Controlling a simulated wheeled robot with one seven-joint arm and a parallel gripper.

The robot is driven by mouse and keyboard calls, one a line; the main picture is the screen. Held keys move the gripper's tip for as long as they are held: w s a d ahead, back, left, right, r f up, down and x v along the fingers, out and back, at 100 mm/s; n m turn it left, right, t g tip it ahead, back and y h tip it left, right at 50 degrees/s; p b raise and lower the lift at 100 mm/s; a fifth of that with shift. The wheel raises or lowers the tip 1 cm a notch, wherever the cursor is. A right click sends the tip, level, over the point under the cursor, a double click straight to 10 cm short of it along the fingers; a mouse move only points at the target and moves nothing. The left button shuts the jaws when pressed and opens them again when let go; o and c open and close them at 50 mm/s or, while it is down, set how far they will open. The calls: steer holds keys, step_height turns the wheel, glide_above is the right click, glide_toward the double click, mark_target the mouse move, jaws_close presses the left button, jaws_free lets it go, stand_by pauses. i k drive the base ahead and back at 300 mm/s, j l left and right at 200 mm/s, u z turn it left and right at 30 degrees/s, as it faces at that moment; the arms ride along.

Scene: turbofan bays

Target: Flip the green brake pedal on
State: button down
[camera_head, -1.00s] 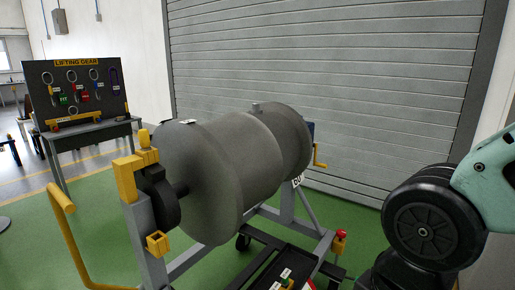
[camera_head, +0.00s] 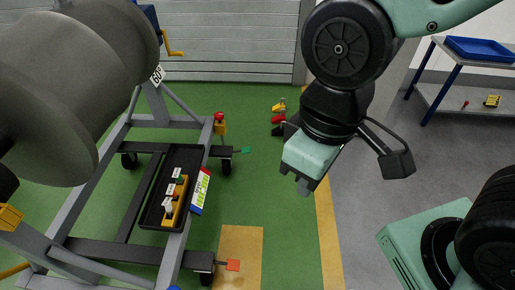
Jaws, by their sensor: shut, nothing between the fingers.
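The green brake pedal (camera_head: 245,150) is a small flat tab at the caster on the far right corner of the grey wheeled stand (camera_head: 172,250). It sticks out to the right, close to the floor. Its exact tilt is too small to tell. My gripper (camera_head: 303,188) hangs to the right of the pedal in the picture, apart from it, pointing down. Its fingers are shut and empty.
An orange-red pedal (camera_head: 232,265) shows at the near right caster. The stand carries a big grey cylinder (camera_head: 60,80), a black tray (camera_head: 152,215) and a red-topped yellow post (camera_head: 220,124). Yellow and red items (camera_head: 279,106) lie behind my arm. Green floor between pedal and gripper is clear.

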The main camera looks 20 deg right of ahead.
mark_target(244, 150)
steer(key=z, duration=0.45)
steer(key=i, duration=2.3)
steer(key=u, duration=1.05)
